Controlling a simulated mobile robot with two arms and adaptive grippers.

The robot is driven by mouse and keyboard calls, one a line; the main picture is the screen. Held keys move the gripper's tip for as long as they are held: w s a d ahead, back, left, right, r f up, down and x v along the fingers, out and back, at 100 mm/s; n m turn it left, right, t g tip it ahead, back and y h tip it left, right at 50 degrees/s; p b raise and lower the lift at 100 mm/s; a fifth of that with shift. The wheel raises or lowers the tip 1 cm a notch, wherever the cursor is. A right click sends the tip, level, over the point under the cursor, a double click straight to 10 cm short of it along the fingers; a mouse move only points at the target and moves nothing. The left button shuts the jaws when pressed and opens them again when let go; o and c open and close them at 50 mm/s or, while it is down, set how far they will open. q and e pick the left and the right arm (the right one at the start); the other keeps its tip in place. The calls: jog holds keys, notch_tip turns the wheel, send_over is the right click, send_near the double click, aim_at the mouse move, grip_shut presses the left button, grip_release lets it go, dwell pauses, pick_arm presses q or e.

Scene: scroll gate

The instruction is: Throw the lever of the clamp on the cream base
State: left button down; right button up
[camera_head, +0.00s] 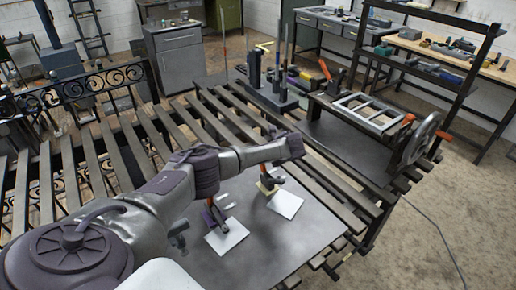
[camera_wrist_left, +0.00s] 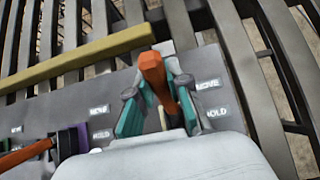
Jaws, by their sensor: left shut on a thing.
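The clamp on the cream base (camera_head: 266,186) stands on the work table, its orange lever partly hidden by my arm. In the left wrist view its orange lever (camera_wrist_left: 153,68) rises between the teal-padded fingers of my left gripper (camera_wrist_left: 160,98). The gripper is shut on this lever. A small part of the cream base shows below the fingers; the rest is hidden. In the head view my left gripper (camera_head: 272,178) is small and hard to make out above the white label plate (camera_head: 285,204). My right gripper is not in view.
A second clamp with a purple base (camera_wrist_left: 72,141) and orange lever stands to the left. A pale yellow bar (camera_wrist_left: 80,55) crosses the wrist view. A dark stand with upright posts (camera_head: 270,88) is farther back.

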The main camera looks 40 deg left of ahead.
pick_arm(q)
jog(key=shift+s+d+r+t+y+p, duration=0.1)
jog(key=shift+d+r+t+y+p, duration=0.1)
jog(key=shift+d+y, duration=0.35)
jog(key=shift+s+d+r+t+y+p, duration=0.1)
jog(key=shift+d+y+p, duration=0.15)
jog(key=shift+y, duration=0.4)
jog(key=c, duration=1.1)
grip_release()
jog(key=v, duration=1.2)
jog(key=shift+d, duration=0.1)
